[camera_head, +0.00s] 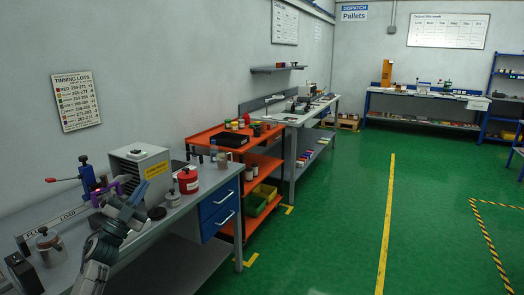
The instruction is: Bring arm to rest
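My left arm comes in from the bottom left over the grey workbench (190,215). Its gripper (143,203) is above the bench, in front of the grey box-shaped machine (140,165) with a yellow label. The fingers look spread apart, and I see nothing between them. A bench fixture with a purple part (104,190) and a red-knobbed lever (52,180) stands just left of the gripper. My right gripper is not in view.
A red canister (188,181) and a small dark round piece (157,213) stand on the bench near the gripper. A metal jar (49,244) is at the left. An orange cart (238,140) stands beyond the bench. The green floor (330,220) at right is clear.

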